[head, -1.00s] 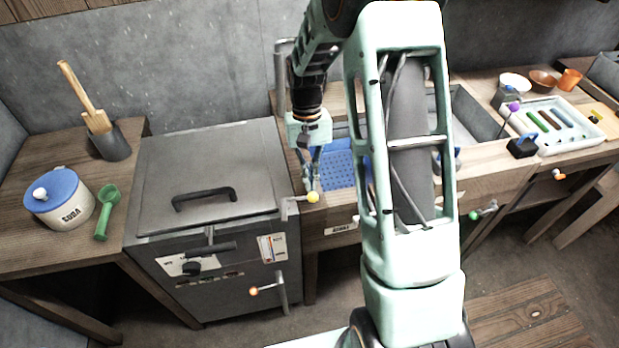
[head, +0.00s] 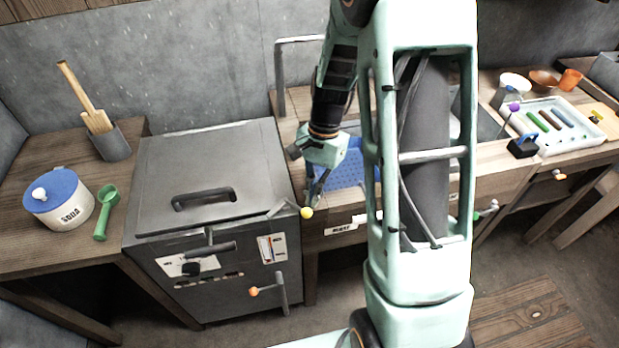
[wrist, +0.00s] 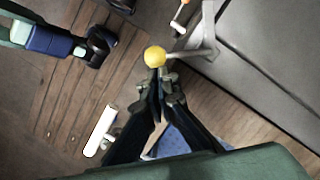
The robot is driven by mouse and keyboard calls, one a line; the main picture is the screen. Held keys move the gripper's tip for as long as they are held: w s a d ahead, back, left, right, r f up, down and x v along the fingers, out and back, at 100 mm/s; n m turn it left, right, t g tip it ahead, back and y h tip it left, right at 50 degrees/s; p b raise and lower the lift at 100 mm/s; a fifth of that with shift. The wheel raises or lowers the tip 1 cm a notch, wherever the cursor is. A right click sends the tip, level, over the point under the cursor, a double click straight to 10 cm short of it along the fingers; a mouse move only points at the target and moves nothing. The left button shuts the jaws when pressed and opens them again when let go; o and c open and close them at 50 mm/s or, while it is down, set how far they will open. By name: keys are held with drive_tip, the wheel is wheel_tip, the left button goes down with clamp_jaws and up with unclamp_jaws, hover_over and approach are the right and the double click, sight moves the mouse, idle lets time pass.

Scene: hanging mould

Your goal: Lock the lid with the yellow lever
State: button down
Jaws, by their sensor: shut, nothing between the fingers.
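The grey lid (head: 165,165) with a dark bar handle (head: 204,198) lies flat on top of the grey metal cabinet. The yellow ball knob of the lever (head: 307,212) is at the lid's front right corner. The knob also shows in the wrist view (wrist: 155,56), with its grey lever arm (wrist: 190,52) running to the cabinet edge. My gripper (head: 313,199) is shut and empty, its fingertips pointing down right at the knob. In the wrist view the fingertips (wrist: 160,79) appear against or very close to the knob; contact is not certain.
An orange-knobbed lever (head: 254,291) is on the cabinet front. A blue perforated basket (head: 345,175) is close behind my gripper, in the counter. A soda jar (head: 62,203) and green scoop (head: 104,212) are on the left table. A white tray (head: 580,128) is far right.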

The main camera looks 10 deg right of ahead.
sight(302, 210)
drive_tip(key=m, duration=0.1)
drive_tip(key=s+a+m, duration=0.1)
drive_tip(key=m, duration=0.1)
drive_tip(key=shift+s+t, duration=0.3)
drive_tip(key=m, duration=0.1)
drive_tip(key=s+a+m+p, duration=0.1)
drive_tip(key=shift+s+a+m+t+y, duration=0.1)
drive_tip(key=shift+a+m+t+y, duration=0.2)
drive_tip(key=shift+m, duration=0.1)
drive_tip(key=shift+a+m, duration=0.1)
drive_tip(key=shift+m, duration=0.2)
drive_tip(key=shift+s+a, duration=0.2)
drive_tip(key=shift+a, duration=0.1)
